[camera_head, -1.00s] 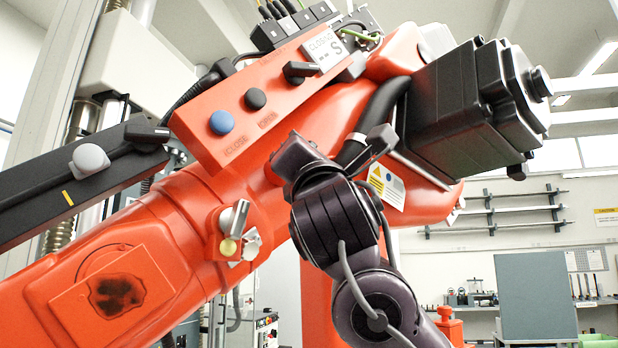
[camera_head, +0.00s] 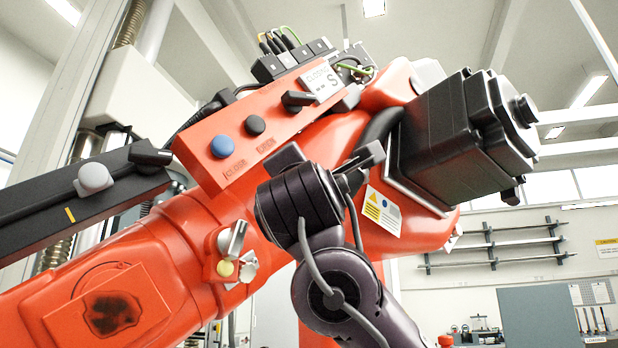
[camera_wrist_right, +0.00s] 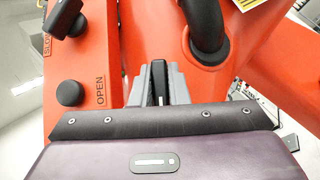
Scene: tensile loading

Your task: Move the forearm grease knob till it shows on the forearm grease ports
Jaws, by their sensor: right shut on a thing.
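On the orange forearm sit a silver lever-like knob (camera_head: 236,239), a yellow round cap (camera_head: 225,268) and a silver cap (camera_head: 248,266). They look like the grease knob and ports, but I read no label there. My right gripper (camera_head: 362,168) is up and right of them, apart from them, in front of the orange arm. In the right wrist view its grey fingers (camera_wrist_right: 158,86) are shut around a narrow black piece (camera_wrist_right: 158,80) with a pale mark. I cannot tell what that piece belongs to. My left gripper is out of view.
An orange control box (camera_head: 205,165) carries a blue button (camera_head: 222,146), a black button (camera_head: 255,124) and a black lever (camera_head: 298,99). A black hose (camera_head: 384,118) and a black motor block (camera_head: 455,140) lie up and right of my gripper. A black bar (camera_head: 75,190) extends left.

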